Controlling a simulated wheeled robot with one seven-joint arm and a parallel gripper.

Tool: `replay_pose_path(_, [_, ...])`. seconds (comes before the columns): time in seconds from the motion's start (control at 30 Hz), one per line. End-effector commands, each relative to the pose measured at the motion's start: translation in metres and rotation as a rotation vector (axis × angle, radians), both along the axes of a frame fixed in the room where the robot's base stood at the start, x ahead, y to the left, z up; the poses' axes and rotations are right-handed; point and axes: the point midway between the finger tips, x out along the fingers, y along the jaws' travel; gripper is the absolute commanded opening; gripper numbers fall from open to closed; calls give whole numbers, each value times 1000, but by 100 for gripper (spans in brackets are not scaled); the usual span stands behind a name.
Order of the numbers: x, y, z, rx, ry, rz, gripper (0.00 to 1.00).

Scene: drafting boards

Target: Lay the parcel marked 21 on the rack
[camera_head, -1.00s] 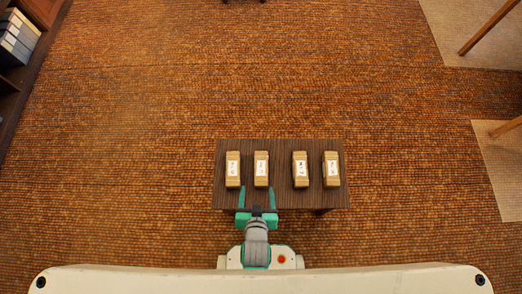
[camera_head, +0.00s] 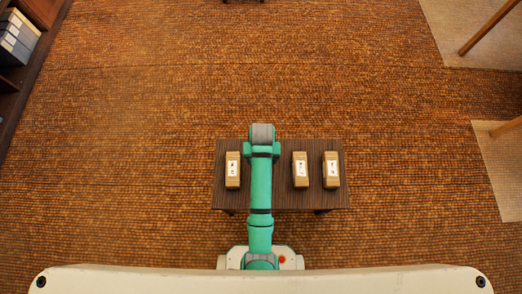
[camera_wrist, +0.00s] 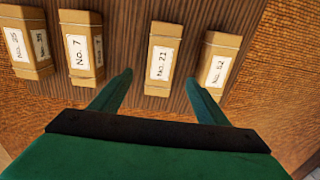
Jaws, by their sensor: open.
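The parcel marked 21 (camera_wrist: 164,57) is a brown box with a white label, lying on a dark table (camera_head: 281,196). My gripper (camera_wrist: 158,78) is open and empty in the wrist view. Its fingers point towards the parcel marked 21, which shows between and beyond the fingertips, apart from them. In the head view my arm reaches over the table and hides my gripper and one parcel, seemingly the one marked 21. I cannot make out a rack in either view.
Beside it lie parcel No. 7 (camera_wrist: 82,50), one that seems No. 35 (camera_wrist: 28,45) and one that seems No. 52 (camera_wrist: 215,66). The wider gap is between 7 and 21. Carpet (camera_head: 150,150) around the table is clear. A bookshelf (camera_head: 38,12) stands at upper left.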

Motion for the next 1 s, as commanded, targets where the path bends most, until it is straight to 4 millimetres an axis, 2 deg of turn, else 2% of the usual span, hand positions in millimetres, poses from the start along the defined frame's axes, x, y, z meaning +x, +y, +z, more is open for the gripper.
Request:
replay_pose_path(0.07, [2, -1, -2, -1, 13, 0, 69])
replay_pose_path(0.4, [0, -1, -46, -2, 18, 0, 69])
replay_pose_path(0.63, [-1, 0, -61, -1, 17, 0, 69])
replay_pose_path(0.9, [-5, 3, -97, -1, 17, 0, 69])
replay_pose_path(1.0, [-4, 3, -104, -1, 16, 0, 69])
